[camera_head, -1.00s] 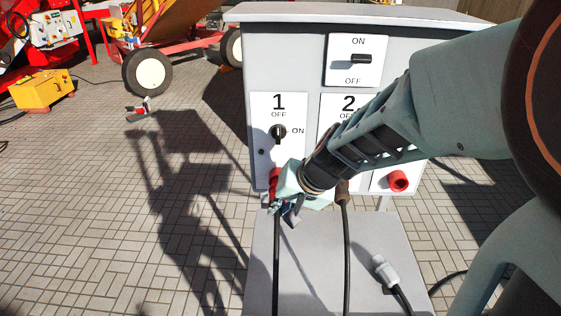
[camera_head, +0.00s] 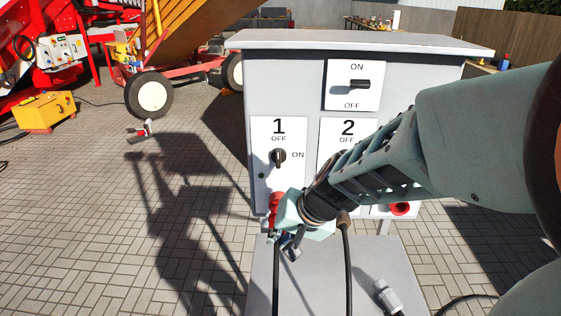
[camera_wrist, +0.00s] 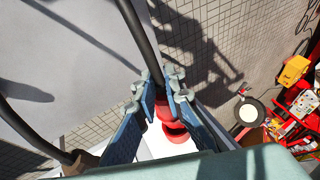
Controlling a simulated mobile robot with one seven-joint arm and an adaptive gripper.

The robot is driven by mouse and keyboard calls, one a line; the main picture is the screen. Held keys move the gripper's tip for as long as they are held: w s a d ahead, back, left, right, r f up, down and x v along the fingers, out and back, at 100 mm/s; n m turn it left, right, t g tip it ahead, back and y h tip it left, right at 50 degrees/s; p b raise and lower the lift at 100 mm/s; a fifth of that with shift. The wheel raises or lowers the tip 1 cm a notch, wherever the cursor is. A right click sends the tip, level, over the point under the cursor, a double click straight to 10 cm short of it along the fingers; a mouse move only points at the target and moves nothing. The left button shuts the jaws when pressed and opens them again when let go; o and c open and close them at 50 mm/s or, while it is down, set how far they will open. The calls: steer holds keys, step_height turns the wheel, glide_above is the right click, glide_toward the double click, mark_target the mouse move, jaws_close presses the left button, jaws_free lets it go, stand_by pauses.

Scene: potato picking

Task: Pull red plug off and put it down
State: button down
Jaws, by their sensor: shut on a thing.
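The red plug (camera_wrist: 164,108) shows between my blue fingers in the wrist view, with its black cable (camera_wrist: 138,30) running up and away. A red socket (camera_wrist: 176,133) is right below it on the grey box; I cannot tell whether plug and socket are apart. In the head view, my gripper (camera_head: 281,237) is at the box's lower edge below panel 1 (camera_head: 279,165), shut on the plug. The red socket part (camera_head: 275,201) shows just left of my wrist. My gripper hides most of the plug there.
A grey shelf (camera_head: 305,285) juts out below the box. A second cable (camera_head: 347,270) hangs beside my gripper, and a loose grey connector (camera_head: 386,294) lies on the shelf's right. Another red socket (camera_head: 400,208) is at the right. Paved ground (camera_head: 100,240) is free at left.

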steer(key=shift+s, duration=0.1)
steer(key=s, duration=0.2)
steer(key=shift+s+a+r+b, duration=0.1)
steer(key=shift+s+r+b, duration=0.05)
steer(key=shift+s+b, duration=0.25)
steer(key=shift+w, duration=0.1)
steer(key=shift+w+p, duration=0.8)
steer(key=shift+w, duration=1.65)
